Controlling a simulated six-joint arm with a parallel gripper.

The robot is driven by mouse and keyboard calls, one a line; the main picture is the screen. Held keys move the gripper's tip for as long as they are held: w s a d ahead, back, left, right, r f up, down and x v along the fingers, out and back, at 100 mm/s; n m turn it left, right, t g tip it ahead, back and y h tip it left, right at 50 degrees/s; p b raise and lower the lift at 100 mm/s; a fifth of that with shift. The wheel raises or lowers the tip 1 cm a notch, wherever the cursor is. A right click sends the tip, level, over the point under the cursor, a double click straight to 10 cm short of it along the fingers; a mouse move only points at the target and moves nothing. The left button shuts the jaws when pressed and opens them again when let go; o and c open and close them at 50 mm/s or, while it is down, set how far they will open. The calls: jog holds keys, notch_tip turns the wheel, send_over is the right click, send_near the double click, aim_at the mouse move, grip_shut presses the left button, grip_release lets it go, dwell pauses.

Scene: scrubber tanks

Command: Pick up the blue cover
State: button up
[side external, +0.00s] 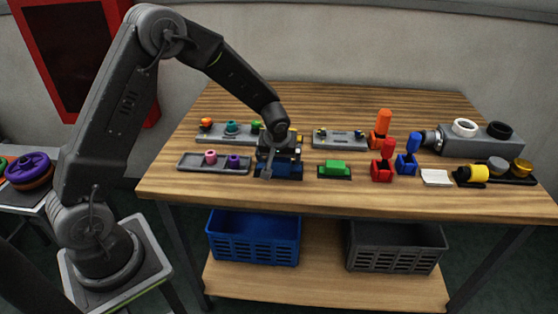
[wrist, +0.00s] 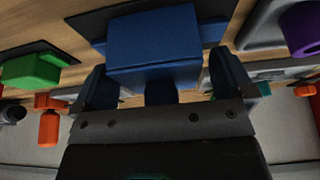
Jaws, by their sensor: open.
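The blue cover (wrist: 153,45) is a block-shaped piece on a dark base in the wrist view. In the side view the blue cover (side external: 287,170) shows near the table's front edge, partly hidden by my gripper (side external: 272,158). In the wrist view my gripper (wrist: 160,75) is open, with one finger to the left and one to the right of the cover's near part. The fingers look apart from its sides; whether they touch it cannot be told.
A green block (side external: 334,168) on a black base sits just right of the blue cover. A grey tray (side external: 190,168) with pink and purple pieces lies just left. Small racks (side external: 340,147) stand behind. Red (side external: 383,170) and blue (side external: 407,162) handled pieces stand further right.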

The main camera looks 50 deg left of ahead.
jog(key=shift+f, duration=0.2)
jog(key=c, duration=1)
jog(key=shift+r, duration=0.1)
